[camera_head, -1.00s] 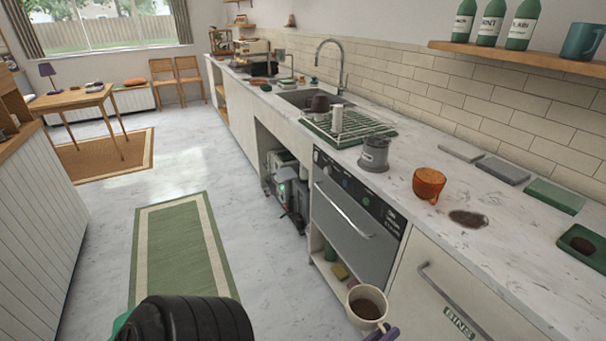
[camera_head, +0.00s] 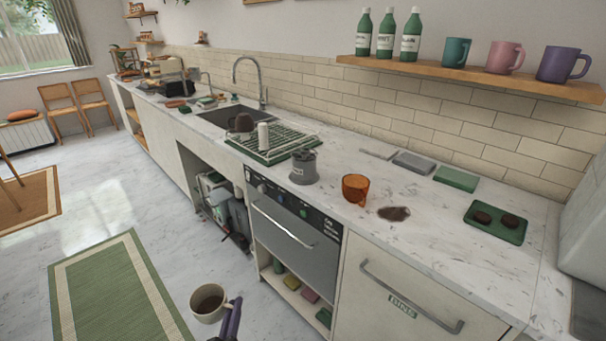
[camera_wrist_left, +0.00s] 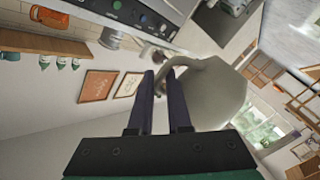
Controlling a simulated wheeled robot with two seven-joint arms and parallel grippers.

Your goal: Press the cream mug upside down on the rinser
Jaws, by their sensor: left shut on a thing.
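The cream mug (camera_head: 209,303) is at the bottom of the head view, in front of the counter and below its top. Its mouth faces up and shows brown inside. My left gripper (camera_head: 233,312), with purple fingers, is shut on the mug's handle. In the left wrist view the mug (camera_wrist_left: 218,95) is large and pale beside the fingers of the left gripper (camera_wrist_left: 163,78). My right gripper is not in view.
An orange cup (camera_head: 355,188) stands beside a brown spill (camera_head: 394,214) on the marble counter (camera_head: 440,238). A green tray (camera_head: 481,232) holds two dark pucks. The sink (camera_head: 213,117) is farther back. Mugs and bottles fill the wall shelf (camera_head: 430,67).

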